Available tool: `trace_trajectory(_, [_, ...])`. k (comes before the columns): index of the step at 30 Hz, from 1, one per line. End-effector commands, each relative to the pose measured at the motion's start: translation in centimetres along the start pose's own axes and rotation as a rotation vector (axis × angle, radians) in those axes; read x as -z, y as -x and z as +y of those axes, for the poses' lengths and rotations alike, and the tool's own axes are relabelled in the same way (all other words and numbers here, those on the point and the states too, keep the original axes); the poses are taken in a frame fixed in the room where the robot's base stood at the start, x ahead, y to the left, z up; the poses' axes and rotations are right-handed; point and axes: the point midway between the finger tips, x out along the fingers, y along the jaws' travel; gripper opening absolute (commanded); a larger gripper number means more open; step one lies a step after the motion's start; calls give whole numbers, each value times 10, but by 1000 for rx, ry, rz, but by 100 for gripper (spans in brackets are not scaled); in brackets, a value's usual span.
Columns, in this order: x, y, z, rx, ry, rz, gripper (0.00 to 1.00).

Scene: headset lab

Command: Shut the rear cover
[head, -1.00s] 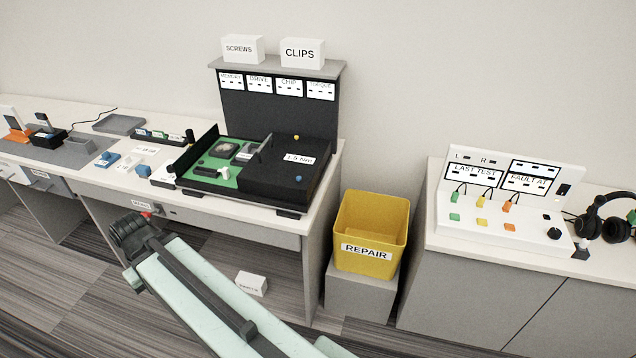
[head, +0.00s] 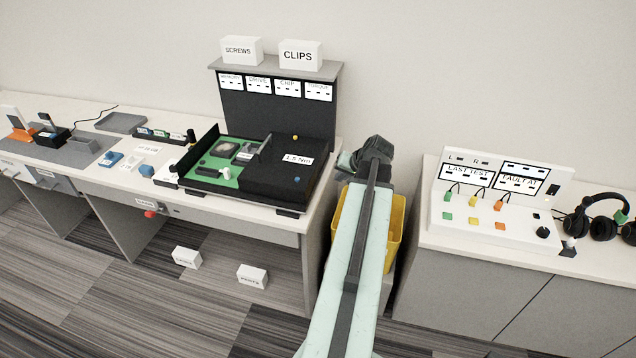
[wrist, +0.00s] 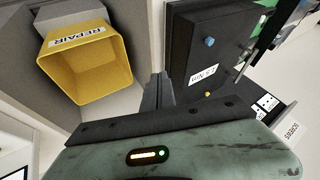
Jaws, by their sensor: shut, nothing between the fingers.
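The open black case (head: 236,192) sits on the left bench, with a green board (head: 222,178) and small parts inside. A black panel (head: 196,152) stands upright at its left side; I cannot tell for sure that it is the rear cover. The black block (head: 283,185) with a 1.5 Nm label, a yellow knob and a blue knob forms the right part; it also shows in the wrist view (wrist: 200,58). My gripper (head: 362,160) is to the right of the case, above the yellow bin, apart from both. Its fingers (wrist: 157,82) are shut and empty.
The yellow REPAIR bin (head: 396,228) stands between the benches, partly hidden by my arm. A dark rack (head: 276,108) with SCREWS (head: 241,50) and CLIPS (head: 301,55) boxes rises behind the case. A test panel (head: 490,205) and headset (head: 600,220) are on the right bench.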

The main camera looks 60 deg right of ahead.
Motion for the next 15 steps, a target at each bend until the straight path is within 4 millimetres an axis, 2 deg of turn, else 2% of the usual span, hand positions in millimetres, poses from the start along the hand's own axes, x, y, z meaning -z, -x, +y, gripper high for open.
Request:
trace_trajectory(5, [-2, -21, 2, 0, 1, -2, 0])
trace_trajectory(15, [-4, -98, 4, -1, 3, -3, 0])
